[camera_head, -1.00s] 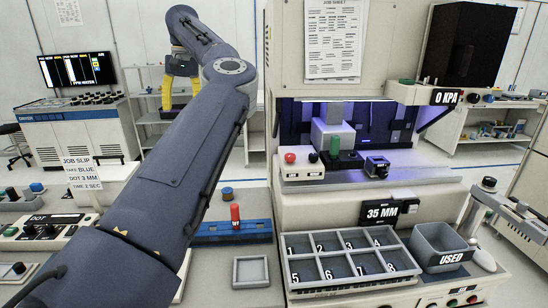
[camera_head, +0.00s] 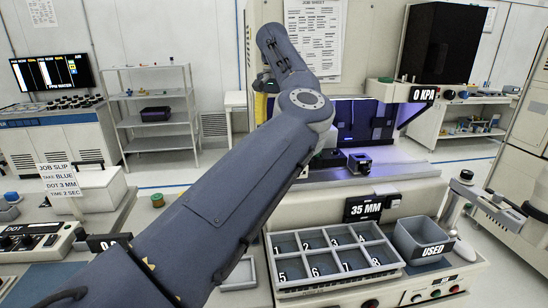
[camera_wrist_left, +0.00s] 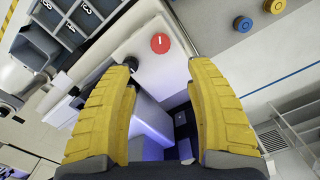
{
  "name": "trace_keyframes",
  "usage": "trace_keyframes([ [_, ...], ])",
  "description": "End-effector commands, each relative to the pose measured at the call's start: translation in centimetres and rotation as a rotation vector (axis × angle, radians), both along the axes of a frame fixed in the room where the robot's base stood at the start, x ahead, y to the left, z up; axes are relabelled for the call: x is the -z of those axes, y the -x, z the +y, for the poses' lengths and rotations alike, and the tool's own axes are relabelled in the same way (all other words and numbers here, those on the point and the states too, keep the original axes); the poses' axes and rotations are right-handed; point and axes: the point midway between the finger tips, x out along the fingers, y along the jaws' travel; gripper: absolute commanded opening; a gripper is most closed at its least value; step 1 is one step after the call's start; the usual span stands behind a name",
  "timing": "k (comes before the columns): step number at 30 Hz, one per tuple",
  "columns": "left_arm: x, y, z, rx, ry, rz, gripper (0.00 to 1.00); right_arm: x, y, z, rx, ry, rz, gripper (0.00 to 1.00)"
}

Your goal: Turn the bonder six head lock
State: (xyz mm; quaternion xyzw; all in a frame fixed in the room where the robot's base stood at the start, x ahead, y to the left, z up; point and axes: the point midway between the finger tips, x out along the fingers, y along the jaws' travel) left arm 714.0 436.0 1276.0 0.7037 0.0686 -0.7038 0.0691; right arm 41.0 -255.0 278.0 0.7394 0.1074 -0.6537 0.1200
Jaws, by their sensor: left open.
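The bonder (camera_head: 420,190) is the cream machine at centre right; my left arm covers part of its front. In the left wrist view, a red round knob with a white mark (camera_wrist_left: 160,43) and a black knob (camera_wrist_left: 132,63) show on a pale housing, beyond and between my fingertips. I cannot tell which part is the head lock. My left gripper (camera_wrist_left: 165,75) is open, its yellow fingers apart with nothing between them. In the head view only a yellow bit of it (camera_head: 262,84) shows past the arm. My right gripper is not in view.
A numbered grey tray (camera_head: 331,282) and a bin marked USED (camera_head: 424,241) stand at the bonder's front. A dark block (camera_head: 360,163) sits on its ledge. A job slip (camera_head: 60,178) stands at left. Blue (camera_wrist_left: 243,24) and orange (camera_wrist_left: 275,5) caps lie to the right in the wrist view.

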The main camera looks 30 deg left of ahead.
Motion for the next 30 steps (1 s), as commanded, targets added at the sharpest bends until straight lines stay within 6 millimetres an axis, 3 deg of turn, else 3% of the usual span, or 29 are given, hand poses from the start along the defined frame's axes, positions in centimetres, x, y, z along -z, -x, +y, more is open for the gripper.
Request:
trace_keyframes([
  [15,9.2,0.1,0.0,-0.002,-0.001,0.002,0.55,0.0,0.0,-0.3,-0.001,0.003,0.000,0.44],
  [21,11.3,0.0,0.0,-0.001,0.000,0.000,0.55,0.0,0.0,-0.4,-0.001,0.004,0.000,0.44],
  [30,12.6,0.0,0.0,-0.001,-0.001,-0.001,0.55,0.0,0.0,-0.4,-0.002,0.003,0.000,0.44],
])
